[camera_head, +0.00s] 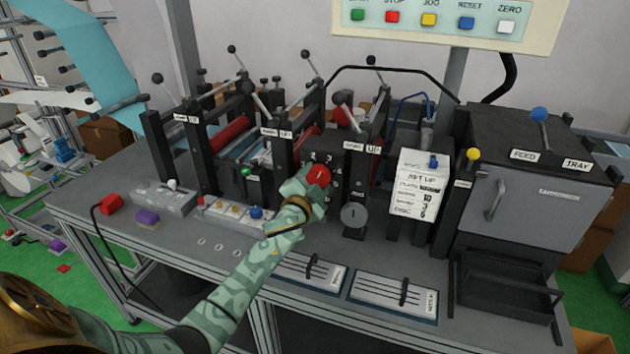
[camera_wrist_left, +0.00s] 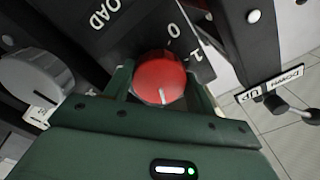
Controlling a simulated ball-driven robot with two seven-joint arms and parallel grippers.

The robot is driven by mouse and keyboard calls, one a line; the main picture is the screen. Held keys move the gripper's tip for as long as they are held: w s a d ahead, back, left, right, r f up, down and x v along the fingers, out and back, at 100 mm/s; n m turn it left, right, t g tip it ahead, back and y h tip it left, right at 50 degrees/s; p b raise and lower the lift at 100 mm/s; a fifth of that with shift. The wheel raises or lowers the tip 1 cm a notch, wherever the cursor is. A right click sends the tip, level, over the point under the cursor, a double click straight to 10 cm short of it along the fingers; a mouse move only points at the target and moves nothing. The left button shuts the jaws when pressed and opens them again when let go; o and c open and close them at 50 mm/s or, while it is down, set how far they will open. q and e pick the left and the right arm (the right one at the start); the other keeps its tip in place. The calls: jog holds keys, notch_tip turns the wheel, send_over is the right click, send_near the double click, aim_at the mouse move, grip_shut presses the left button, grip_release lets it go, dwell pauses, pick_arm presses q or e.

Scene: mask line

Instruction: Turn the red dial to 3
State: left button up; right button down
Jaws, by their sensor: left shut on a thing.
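The red dial (camera_head: 317,175) sits on the dark front panel (camera_head: 325,157) of the machine, with numbers around it. In the left wrist view the red dial (camera_wrist_left: 160,78) shows a white pointer line, and the marks 0 and 1 show on the plate beside it. I cannot tell for sure which number the line meets. My left gripper (camera_head: 312,182) reaches the dial from the front left. In the left wrist view its two green fingers (camera_wrist_left: 160,85) lie on either side of the dial, shut on it. My right gripper is in neither view.
A grey round knob (camera_head: 354,215) stands right of the dial, lower down. A white SET UP card (camera_head: 417,184) hangs further right, beside the grey feed tray box (camera_head: 540,190). A white switch box (camera_head: 232,215) and two slider plates (camera_head: 394,292) lie on the bench near my arm.

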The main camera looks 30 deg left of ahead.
pick_arm(q)
jog(key=shift+f, duration=0.1)
jog(key=o, duration=1)
jog(key=p+v, duration=0.2)
jog(key=v, duration=1.4)
jog(key=shift+s, duration=0.2)
